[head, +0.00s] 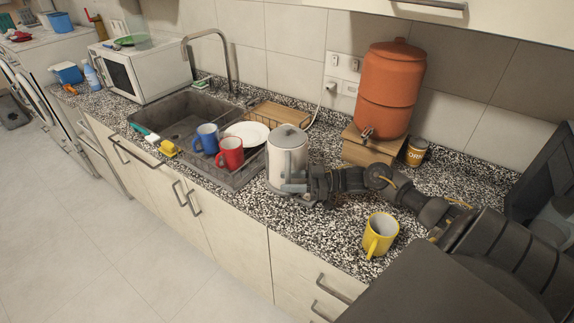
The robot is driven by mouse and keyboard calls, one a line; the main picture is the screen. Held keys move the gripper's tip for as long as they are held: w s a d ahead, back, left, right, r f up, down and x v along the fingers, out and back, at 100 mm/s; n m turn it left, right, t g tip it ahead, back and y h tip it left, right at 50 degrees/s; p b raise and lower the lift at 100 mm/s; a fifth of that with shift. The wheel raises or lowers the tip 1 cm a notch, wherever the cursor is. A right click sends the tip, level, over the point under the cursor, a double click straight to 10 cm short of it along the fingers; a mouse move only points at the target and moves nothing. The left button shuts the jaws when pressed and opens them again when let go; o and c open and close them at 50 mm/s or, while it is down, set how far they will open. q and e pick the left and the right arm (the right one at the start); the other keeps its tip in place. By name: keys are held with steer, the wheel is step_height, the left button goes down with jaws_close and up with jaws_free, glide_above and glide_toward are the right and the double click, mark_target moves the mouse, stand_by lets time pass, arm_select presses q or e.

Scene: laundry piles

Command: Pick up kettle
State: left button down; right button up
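The kettle (286,152), a pale cylinder with a grey lid, stands upright on the speckled counter beside the dish rack. My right gripper (292,184) reaches in from the right, its fingers low at the kettle's near right side and overlapping it in the head view. Whether the fingers touch it or close on any part of it is not clear. The kettle's handle cannot be made out clearly. My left gripper is not in view.
The rack (238,181) holds a blue mug (206,139), a red mug (230,153) and a white plate (247,133). A yellow mug (380,235) stands near the counter's front edge, below my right arm. An orange dispenser (390,88) stands on a wooden block behind.

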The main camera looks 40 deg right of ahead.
steer(key=shift+w+a, duration=0.3)
steer(key=shift+a, duration=0.05)
steer(key=shift+d, duration=0.1)
jaws_close()
steer(key=shift+s, duration=0.1)
stand_by(1.0)
